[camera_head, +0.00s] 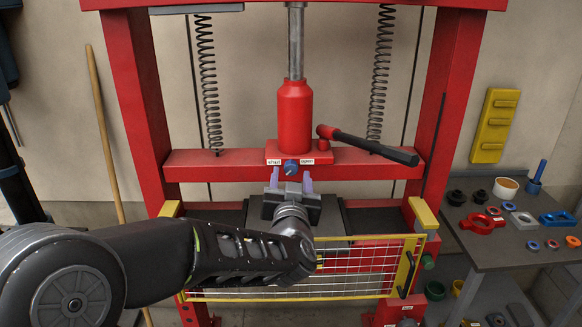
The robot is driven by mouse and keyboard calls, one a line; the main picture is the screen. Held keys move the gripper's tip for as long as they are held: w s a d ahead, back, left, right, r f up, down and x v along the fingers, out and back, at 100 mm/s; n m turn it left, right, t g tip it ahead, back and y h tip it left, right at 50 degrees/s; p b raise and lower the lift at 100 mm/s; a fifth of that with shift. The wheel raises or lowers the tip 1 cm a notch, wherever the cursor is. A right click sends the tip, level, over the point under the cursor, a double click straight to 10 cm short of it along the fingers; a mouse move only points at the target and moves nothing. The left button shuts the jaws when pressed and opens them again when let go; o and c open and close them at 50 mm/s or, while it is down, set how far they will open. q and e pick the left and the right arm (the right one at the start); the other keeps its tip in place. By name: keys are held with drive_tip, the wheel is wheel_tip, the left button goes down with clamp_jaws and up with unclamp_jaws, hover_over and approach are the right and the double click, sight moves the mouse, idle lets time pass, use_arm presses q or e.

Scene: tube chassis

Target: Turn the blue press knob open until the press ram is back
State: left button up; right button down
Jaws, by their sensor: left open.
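The blue press knob (291,167) sits low on the front of the red jack's base, between a "shut" label (273,162) on the left and an "open" label (307,162) on the right. My left gripper (291,180) is just below and in front of the knob, its two pale fingers spread apart, one to each side. I cannot tell whether they touch the knob. The red press jack (295,115) stands on the red crossbeam, with the steel ram (296,42) extending up from it to the top beam. My right gripper is not in view.
A black pump handle (375,148) sticks out right of the jack. Coil springs (209,85) hang on both sides. A yellow-framed mesh guard (345,268) stands in front below. A grey side table (485,250) with rings and parts is at the right.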

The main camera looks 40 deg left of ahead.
sight(291, 170)
use_arm(q)
drive_tip(key=shift+p+x, duration=0.3)
drive_tip(key=shift+x, duration=2.05)
drive_tip(key=shift+c, duration=0.3)
clamp_jaws()
